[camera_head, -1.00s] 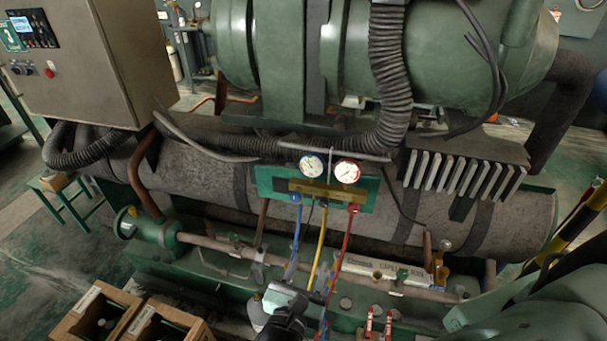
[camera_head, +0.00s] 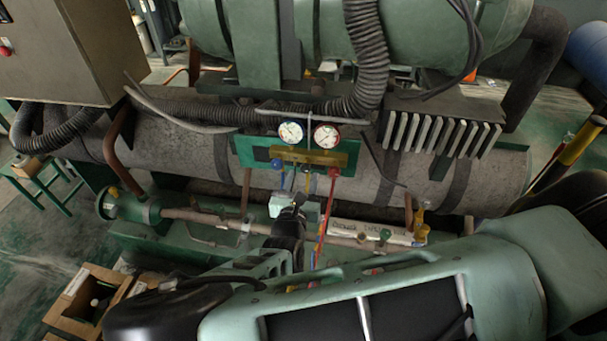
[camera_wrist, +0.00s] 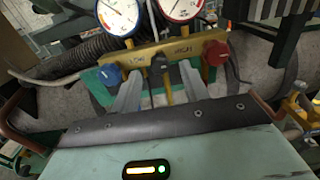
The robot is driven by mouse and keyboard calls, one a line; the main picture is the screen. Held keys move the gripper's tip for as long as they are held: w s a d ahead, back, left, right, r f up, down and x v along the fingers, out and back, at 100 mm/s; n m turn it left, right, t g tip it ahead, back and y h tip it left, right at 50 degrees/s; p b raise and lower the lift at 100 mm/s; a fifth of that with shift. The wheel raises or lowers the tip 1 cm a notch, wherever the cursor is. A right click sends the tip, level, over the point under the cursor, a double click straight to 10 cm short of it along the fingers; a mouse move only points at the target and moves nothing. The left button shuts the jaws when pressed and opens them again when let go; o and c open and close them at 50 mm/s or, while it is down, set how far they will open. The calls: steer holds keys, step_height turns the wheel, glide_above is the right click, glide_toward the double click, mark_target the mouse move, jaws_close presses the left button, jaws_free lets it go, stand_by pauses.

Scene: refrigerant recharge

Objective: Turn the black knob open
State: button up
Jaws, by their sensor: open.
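The gauge manifold, a yellow-brown bar (camera_head: 310,156), sits on a green plate below two round dials. A blue knob (camera_head: 277,166) is at its left end and a red knob (camera_head: 333,173) at its right. In the wrist view the blue knob (camera_wrist: 110,76) and red knob (camera_wrist: 216,52) flank my gripper (camera_wrist: 162,72). My gripper (camera_head: 283,198) is open, just below the bar's middle. Its two grey fingers are apart, with a yellow fitting visible between them.
Blue, yellow and red hoses (camera_head: 327,215) hang below the manifold. A horizontal pipe (camera_head: 190,216) with valves runs below it. A ribbed black hose (camera_head: 368,50) and grey finned block (camera_head: 440,125) are nearby.

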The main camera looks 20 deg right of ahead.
mark_target(306, 166)
steer(key=shift+x, duration=1.15)
jaws_close()
